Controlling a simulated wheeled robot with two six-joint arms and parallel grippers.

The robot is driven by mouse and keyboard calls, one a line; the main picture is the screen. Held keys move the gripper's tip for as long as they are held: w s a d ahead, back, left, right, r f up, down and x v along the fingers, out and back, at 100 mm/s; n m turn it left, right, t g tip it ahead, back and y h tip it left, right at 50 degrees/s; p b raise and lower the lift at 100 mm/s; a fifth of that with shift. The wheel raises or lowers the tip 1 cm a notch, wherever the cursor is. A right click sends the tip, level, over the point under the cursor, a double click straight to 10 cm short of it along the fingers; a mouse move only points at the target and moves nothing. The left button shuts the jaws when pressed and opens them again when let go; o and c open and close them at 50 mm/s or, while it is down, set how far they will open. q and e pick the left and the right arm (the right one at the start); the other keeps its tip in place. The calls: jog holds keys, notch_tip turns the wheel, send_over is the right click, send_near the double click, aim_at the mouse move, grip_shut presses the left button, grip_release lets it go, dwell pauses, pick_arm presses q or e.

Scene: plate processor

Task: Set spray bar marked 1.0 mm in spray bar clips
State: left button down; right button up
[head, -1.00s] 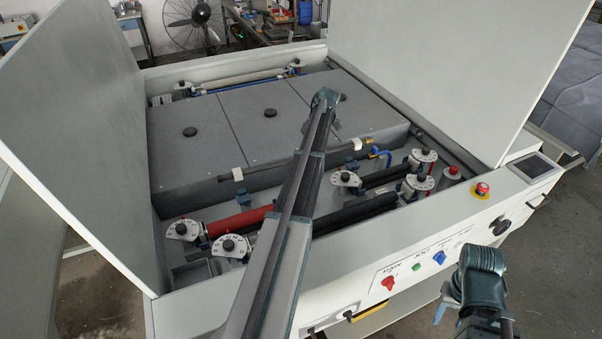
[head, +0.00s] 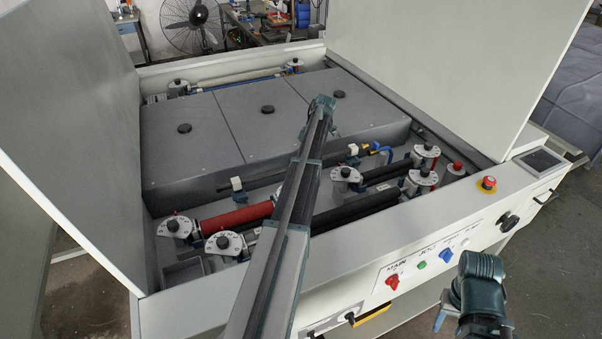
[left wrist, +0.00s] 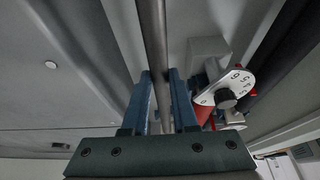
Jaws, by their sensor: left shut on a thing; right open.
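The spray bar (head: 270,178), a long thin grey tube, lies along the front of the grey covers in the head view. A blue clip with a white patch (head: 237,184) is at its left part and another blue clip (head: 352,152) at its right part. The bar appears at clip height; I cannot tell whether it is seated. No 1.0 mm marking is readable. My left gripper (left wrist: 160,82) is shut around the bar (left wrist: 153,40) in the left wrist view; my own arm hides it in the head view. My right gripper (head: 442,312) is open and empty outside the machine's front.
A red roller (head: 237,218) and black rollers (head: 355,208) with white dial brackets (head: 226,242) lie in front of the bar. A blue hose (head: 388,154) is by its right end. Grey covers (head: 190,155) stand behind. Raised lids flank the opening.

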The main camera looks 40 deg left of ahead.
pick_arm(q)
jog(key=shift+f+b, duration=1.75)
jog(key=shift+f, duration=0.05)
jog(key=shift+f, duration=0.15)
jog(key=c, duration=0.7)
grip_release()
jog(key=shift+r, duration=0.25)
jog(key=p+v, duration=1.1)
jog(key=v, duration=0.1)
jog(key=shift+f, duration=0.1)
